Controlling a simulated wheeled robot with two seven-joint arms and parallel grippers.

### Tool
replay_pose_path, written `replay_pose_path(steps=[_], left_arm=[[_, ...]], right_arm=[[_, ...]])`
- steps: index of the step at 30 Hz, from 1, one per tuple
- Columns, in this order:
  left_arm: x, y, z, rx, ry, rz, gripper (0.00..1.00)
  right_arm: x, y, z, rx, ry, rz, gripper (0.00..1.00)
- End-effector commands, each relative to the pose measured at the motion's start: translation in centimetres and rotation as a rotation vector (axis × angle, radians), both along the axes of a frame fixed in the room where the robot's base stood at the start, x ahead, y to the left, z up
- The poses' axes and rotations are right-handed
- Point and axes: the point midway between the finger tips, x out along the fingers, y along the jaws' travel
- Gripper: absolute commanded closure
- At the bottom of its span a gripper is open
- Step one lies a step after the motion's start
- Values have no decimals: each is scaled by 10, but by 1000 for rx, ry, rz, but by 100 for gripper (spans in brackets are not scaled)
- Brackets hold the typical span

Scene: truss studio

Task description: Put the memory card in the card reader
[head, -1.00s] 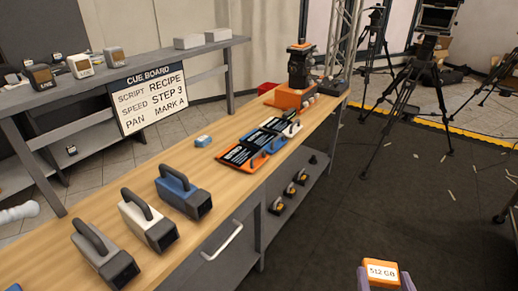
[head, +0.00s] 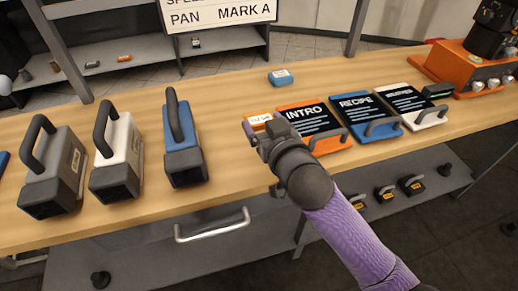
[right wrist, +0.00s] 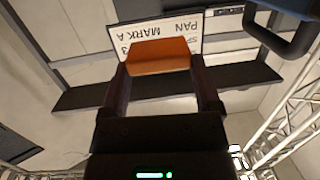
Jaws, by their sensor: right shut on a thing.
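An orange memory card (head: 260,121) with a white label is held in my right gripper (head: 258,131). The gripper is shut on it, above the wooden table, left of the INTRO board. In the right wrist view the card (right wrist: 158,55) sits between both fingers. A small blue card-like block (head: 281,77) with a pale label lies at the table's back. A small dark device with a green strip (head: 437,91) stands at the right, beside the white board; I cannot tell whether it is the card reader. My left gripper is not in view.
The INTRO (head: 309,119), RECIPE (head: 358,107) and third board (head: 406,97) lie in a row on the table (head: 228,150). Grey (head: 55,170), white (head: 118,155) and blue (head: 183,145) handled blocks stand left. An orange-based machine (head: 462,68) stands far right.

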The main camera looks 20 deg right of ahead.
Motion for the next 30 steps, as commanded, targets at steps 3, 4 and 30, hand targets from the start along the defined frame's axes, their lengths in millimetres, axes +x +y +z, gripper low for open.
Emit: replay_pose_path(steps=[3, 4, 30], left_arm=[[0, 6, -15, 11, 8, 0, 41], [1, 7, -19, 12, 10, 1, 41], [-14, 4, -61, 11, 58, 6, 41]], right_arm=[[6, -1, -19, -2, 4, 0, 78], [6, -1, -26, -2, 6, -1, 78], [4, 0, -101, -2, 0, 0, 0]])
